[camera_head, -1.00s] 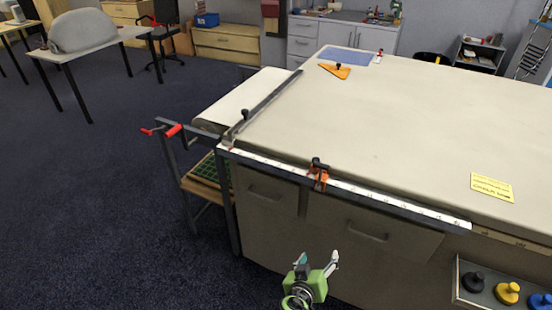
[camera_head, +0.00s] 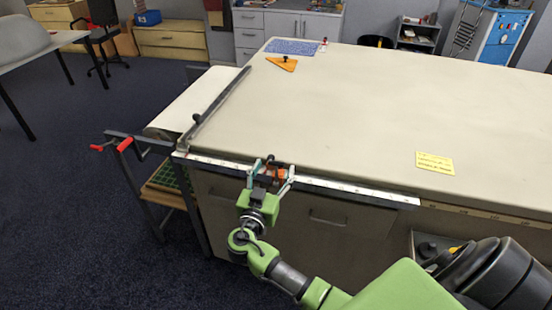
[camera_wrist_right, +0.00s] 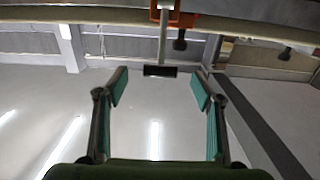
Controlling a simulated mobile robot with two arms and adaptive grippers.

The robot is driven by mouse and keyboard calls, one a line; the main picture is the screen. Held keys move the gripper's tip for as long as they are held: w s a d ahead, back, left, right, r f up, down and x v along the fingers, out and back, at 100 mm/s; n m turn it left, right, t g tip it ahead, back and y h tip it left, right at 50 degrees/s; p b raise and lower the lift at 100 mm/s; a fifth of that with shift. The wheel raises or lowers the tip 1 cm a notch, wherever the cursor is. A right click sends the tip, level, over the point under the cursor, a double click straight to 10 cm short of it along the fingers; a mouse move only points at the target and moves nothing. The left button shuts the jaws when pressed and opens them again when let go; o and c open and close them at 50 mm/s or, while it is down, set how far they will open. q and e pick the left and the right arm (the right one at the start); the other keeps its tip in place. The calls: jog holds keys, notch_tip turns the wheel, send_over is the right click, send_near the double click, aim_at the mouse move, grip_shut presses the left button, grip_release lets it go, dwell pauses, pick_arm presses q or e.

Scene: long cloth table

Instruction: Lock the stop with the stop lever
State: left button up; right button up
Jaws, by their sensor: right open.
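The orange stop (camera_head: 280,173) sits on the white measuring rail (camera_head: 350,188) along the table's near edge, partly hidden by my right gripper (camera_head: 271,174). In the right wrist view, the orange stop (camera_wrist_right: 187,20) is at the top. A pale lever (camera_wrist_right: 163,38) with a dark end (camera_wrist_right: 160,71) hangs from it toward my gripper. My right gripper (camera_wrist_right: 159,87) is open. The dark end lies between the lines of its two teal-padded fingers, near the tips, with gaps on both sides. A dark knob (camera_wrist_right: 180,42) also shows beside the lever. My left gripper is out of view.
The cloth table (camera_head: 340,110) is wide and mostly clear, with a yellow label (camera_head: 434,162) and an orange triangle (camera_head: 282,64) on it. A dark bar (camera_head: 215,108) lies along its left side. A red-handled crank (camera_head: 124,144) sticks out at left.

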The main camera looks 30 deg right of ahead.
aim_at(276, 165)
jog(key=shift+p+x, duration=0.35)
jog(key=shift+x, duration=1.4)
